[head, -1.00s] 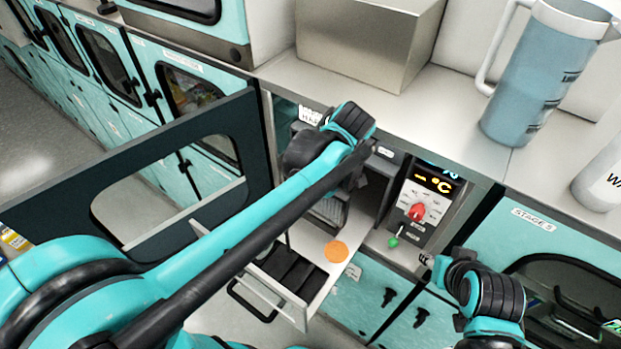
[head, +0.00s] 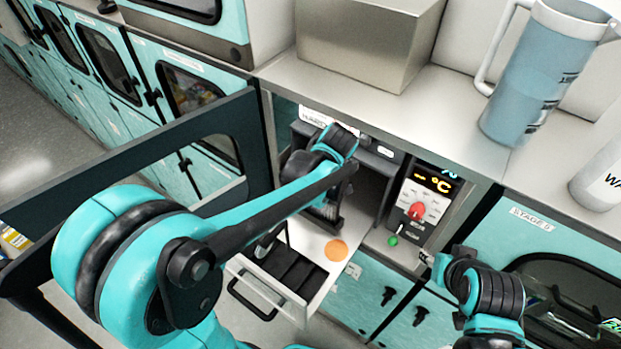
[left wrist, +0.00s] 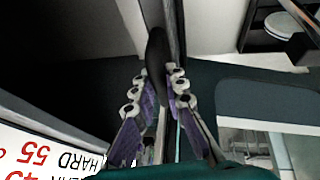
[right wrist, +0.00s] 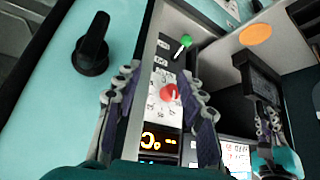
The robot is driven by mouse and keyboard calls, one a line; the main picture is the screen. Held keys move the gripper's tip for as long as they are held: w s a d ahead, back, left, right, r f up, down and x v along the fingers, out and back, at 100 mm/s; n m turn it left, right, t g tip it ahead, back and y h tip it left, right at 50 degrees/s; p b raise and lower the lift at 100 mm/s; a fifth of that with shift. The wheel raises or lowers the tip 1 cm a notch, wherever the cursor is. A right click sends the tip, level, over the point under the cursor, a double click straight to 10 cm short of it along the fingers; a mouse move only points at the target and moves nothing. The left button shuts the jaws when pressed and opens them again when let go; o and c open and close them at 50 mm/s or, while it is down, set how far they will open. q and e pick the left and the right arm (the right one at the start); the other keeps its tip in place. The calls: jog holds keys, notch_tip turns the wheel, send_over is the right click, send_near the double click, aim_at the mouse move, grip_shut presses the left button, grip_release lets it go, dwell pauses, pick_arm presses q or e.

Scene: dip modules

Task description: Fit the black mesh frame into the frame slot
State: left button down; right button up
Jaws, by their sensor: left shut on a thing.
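My left gripper (head: 328,205) reaches into the open bay above the pulled-out drawer. In the left wrist view its fingers (left wrist: 156,82) are shut on a thin dark piece (left wrist: 157,50), seen edge-on. The right wrist view shows this gripper (right wrist: 268,122) at a dark square frame (right wrist: 258,78), which I take for the black mesh frame. The mesh itself is not clear, and my arm hides much of it in the head view. I cannot make out the frame slot. My right gripper (head: 438,262) is open and empty in front of the control panel (right wrist: 166,90).
The control panel (head: 422,205) has a red knob and a green-tipped switch. An open dark door (head: 60,205) stands left of the bay. A metal box (head: 365,45) and blue mug (head: 530,75) stand on top.

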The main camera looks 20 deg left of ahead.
pick_arm(q)
jog(key=shift+f, duration=0.15)
jog(key=c, duration=1.6)
grip_release()
jog(key=shift+o, duration=0.2)
jog(key=v, duration=1.2)
